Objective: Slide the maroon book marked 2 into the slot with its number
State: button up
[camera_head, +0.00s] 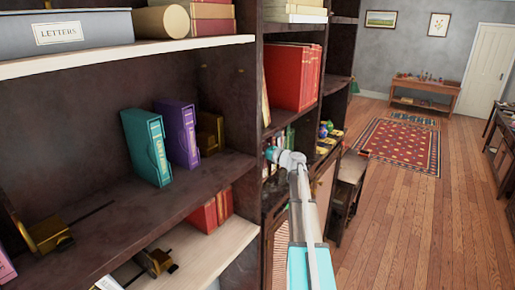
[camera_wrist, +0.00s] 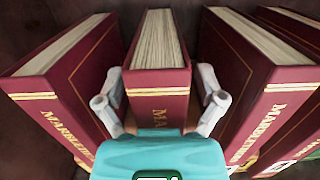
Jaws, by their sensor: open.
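In the wrist view several maroon books stand in a row, pages upward and gold bands on their spines. The middle maroon book (camera_wrist: 158,42) is between the open fingers of my gripper (camera_wrist: 160,86), one finger on each side; I cannot tell whether they touch it. No number can be read on it; its lower spine is hidden by my gripper. Maroon books lean at its left (camera_wrist: 68,72) and right (camera_wrist: 262,75). In the head view my gripper is mostly hidden beyond the shelf divider. I cannot make out a numbered slot.
In the head view a teal book (camera_head: 146,148) and a purple book (camera_head: 178,132) stand on a dark shelf, with a brass bookend (camera_head: 47,235) at left. Red books (camera_head: 210,213) stand lower. The upright divider (camera_head: 250,100) is close to my arm. Floor is free at right.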

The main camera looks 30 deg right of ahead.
jog(key=shift+s+d, duration=0.1)
jog(key=shift+s, duration=0.05)
jog(key=r+v, duration=0.1)
jog(key=v, duration=1.1)
jog(key=shift+s+r, duration=0.15)
jog(key=shift+s+d, duration=0.1)
dwell(0.9)
